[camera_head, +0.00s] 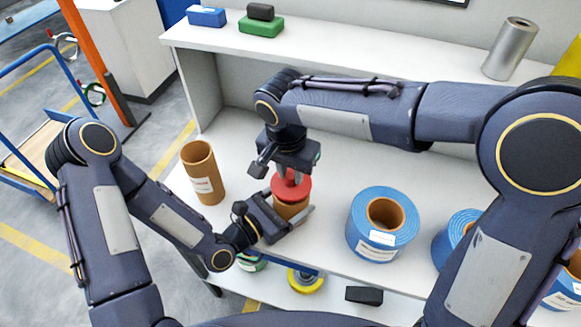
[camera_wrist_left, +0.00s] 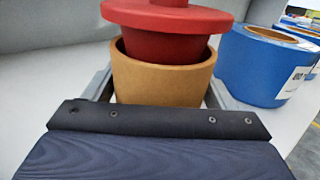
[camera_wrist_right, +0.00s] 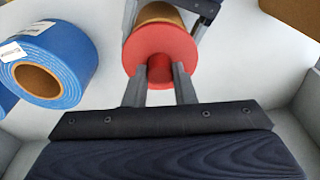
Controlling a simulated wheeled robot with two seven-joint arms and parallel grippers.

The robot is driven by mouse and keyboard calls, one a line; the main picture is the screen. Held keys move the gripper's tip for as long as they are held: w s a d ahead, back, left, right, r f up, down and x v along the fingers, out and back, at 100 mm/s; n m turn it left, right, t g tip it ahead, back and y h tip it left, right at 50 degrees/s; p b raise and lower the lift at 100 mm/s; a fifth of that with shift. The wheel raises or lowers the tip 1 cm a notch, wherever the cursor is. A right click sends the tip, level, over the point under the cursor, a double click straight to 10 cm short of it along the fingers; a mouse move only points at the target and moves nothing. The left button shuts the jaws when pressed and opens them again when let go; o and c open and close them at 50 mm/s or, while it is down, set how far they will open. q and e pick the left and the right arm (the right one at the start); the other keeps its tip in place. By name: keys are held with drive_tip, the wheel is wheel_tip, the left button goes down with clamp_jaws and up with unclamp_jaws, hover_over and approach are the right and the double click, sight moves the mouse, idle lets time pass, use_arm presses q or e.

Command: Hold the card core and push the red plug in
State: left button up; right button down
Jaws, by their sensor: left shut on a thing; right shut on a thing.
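The card core (camera_head: 290,211) is a short brown tube standing on the white table in the head view. My left gripper (camera_head: 289,219) is shut around its sides. In the left wrist view the core (camera_wrist_left: 163,80) is upright between the fingers. The red plug (camera_head: 291,187) has a wide flange and a knob on top. Its lower body sits partly inside the core's mouth, with the flange (camera_wrist_left: 167,15) above the rim and a gap between. My right gripper (camera_head: 292,175) is above, shut on the plug's knob; the right wrist view shows both fingers on the knob (camera_wrist_right: 180,74).
A taller brown tube (camera_head: 203,173) stands to the left. Blue coils (camera_head: 383,224) stand to the right. A raised shelf behind holds blue (camera_head: 207,16) and green (camera_head: 261,27) blocks and a silver roll (camera_head: 510,49). A lower shelf holds a yellow coil (camera_head: 305,281).

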sight(288, 188)
drive_tip(key=shift+f, duration=0.95)
drive_tip(key=c, duration=1.1)
unclamp_jaws()
drive_tip(key=r, duration=0.4)
drive_tip(key=s+r, duration=0.1)
drive_tip(key=r, duration=0.6)
drive_tip(key=shift+s+a+r, duration=0.2)
drive_tip(key=shift+a+r, duration=0.1)
drive_tip(key=shift+r, duration=0.1)
use_arm(q)
drive_tip(key=o, duration=1)
